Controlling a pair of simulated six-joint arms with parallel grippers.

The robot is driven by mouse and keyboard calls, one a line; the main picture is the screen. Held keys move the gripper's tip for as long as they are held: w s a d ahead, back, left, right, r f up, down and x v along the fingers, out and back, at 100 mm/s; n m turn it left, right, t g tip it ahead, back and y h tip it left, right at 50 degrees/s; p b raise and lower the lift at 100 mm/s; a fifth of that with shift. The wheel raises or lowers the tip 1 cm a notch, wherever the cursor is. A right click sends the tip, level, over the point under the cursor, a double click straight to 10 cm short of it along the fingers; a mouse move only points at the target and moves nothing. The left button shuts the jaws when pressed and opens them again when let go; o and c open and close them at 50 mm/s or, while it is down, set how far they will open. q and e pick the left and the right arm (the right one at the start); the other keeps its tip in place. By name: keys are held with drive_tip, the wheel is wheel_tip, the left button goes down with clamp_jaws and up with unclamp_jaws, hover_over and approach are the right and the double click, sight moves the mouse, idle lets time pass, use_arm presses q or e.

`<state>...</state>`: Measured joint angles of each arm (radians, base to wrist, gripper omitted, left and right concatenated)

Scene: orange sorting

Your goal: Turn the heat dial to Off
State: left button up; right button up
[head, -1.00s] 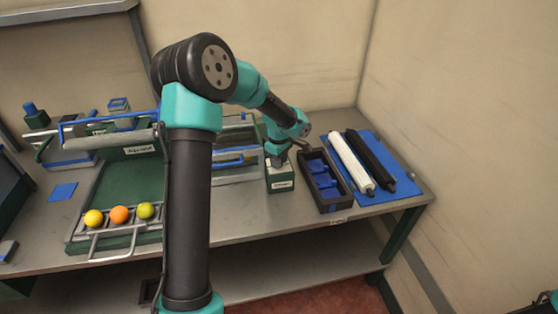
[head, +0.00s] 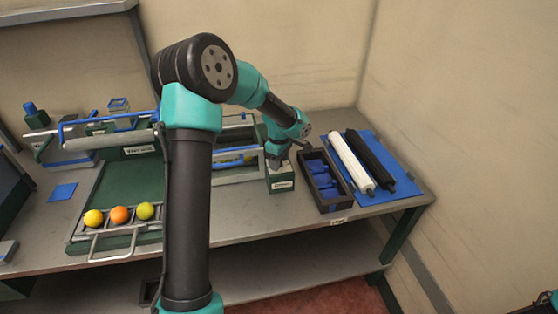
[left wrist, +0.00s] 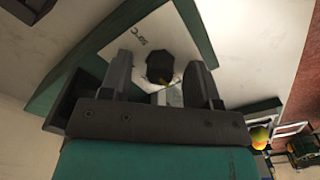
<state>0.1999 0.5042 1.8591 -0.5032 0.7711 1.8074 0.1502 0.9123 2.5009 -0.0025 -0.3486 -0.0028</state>
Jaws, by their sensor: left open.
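The heat dial (left wrist: 160,66) is a dark knob on a white plate with a printed marking, in the left wrist view. In the head view the small green box (head: 281,184) with a white label stands under my left gripper (head: 279,161), which hides the dial there. In the left wrist view my left gripper (left wrist: 159,72) is open, with one finger on each side of the dial. I cannot tell whether the fingers touch it.
A dark tray with blue dividers (head: 346,203) stands right of the box. A blue mat (head: 401,190) holds a white roller (head: 350,160) and a black roller (head: 371,160). Yellow (head: 93,218), orange (head: 119,214) and green (head: 145,211) fruits lie in a rack at left.

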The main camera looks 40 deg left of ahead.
use_arm(q)
drive_tip(key=shift+r, duration=0.1)
wheel_tip(320, 180, up, 17)
drive_tip(key=shift+r, duration=0.15)
idle(0.5)
idle(0.4)
